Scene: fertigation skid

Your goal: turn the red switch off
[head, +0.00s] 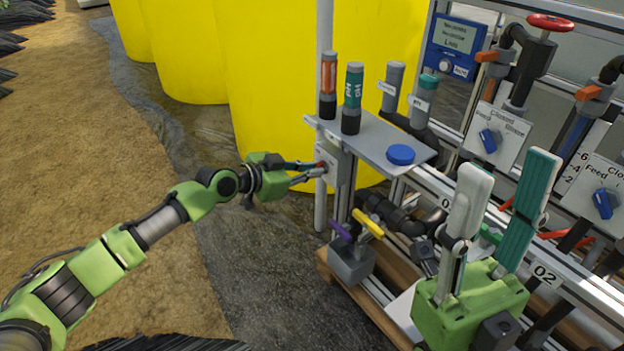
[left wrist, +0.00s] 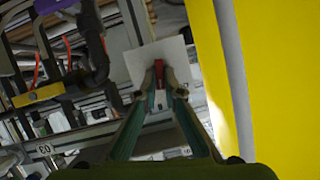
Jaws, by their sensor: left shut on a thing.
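The red switch (head: 321,164) is on a pale plate (head: 335,166) fixed to the left end of the skid, below the grey shelf. In the left wrist view the red switch (left wrist: 158,72) stands out from the pale plate (left wrist: 172,52), between my fingertips. My left gripper (head: 318,170) reaches in from the left and is shut on the switch, one finger on each side. The fingers hide part of the switch, and I cannot read any marking beside it. My right gripper (head: 508,170) is at the lower right, its fingers apart and pointing up, with nothing between them.
The grey shelf (head: 378,139) holds an orange-labelled tube (head: 328,85), a teal-labelled tube (head: 352,98) and a blue cap (head: 401,154). Purple and yellow valve handles (head: 368,224) sit below. Large yellow tanks (head: 265,60) stand behind. The ground at left is open.

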